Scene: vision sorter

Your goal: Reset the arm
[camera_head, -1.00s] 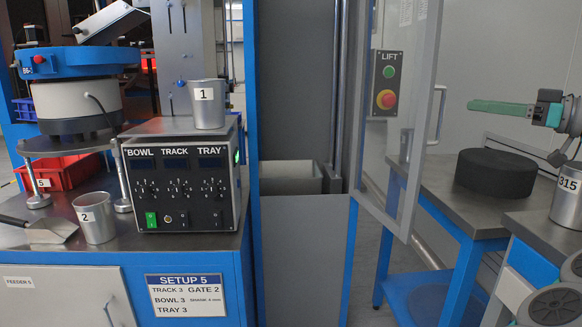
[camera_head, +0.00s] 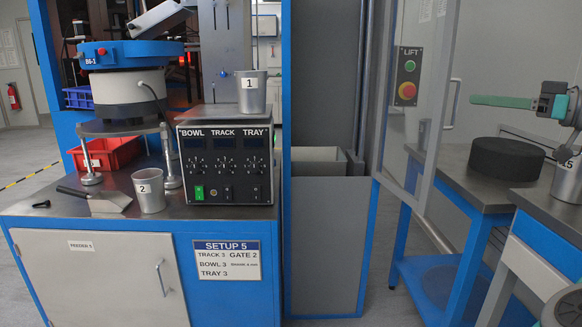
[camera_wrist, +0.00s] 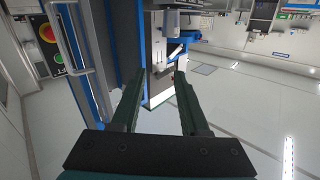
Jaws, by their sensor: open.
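My gripper (camera_head: 482,101) shows at the right of the head view, with green fingers pointing left, above the black round block (camera_head: 506,160). It is apart from the block and holds nothing. In the wrist view my gripper (camera_wrist: 157,76) has its two green fingers spread, with an empty gap between them. Beyond them are a blue-framed machine and pale floor.
A feeder bench with a control box (camera_head: 226,165), cup 1 (camera_head: 251,95), cup 2 (camera_head: 148,190) and a scoop (camera_head: 103,200) stands at left. A glass door (camera_head: 412,100) and the LIFT panel (camera_head: 408,77) are mid-right. A metal cup (camera_head: 568,180) stands at the right edge.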

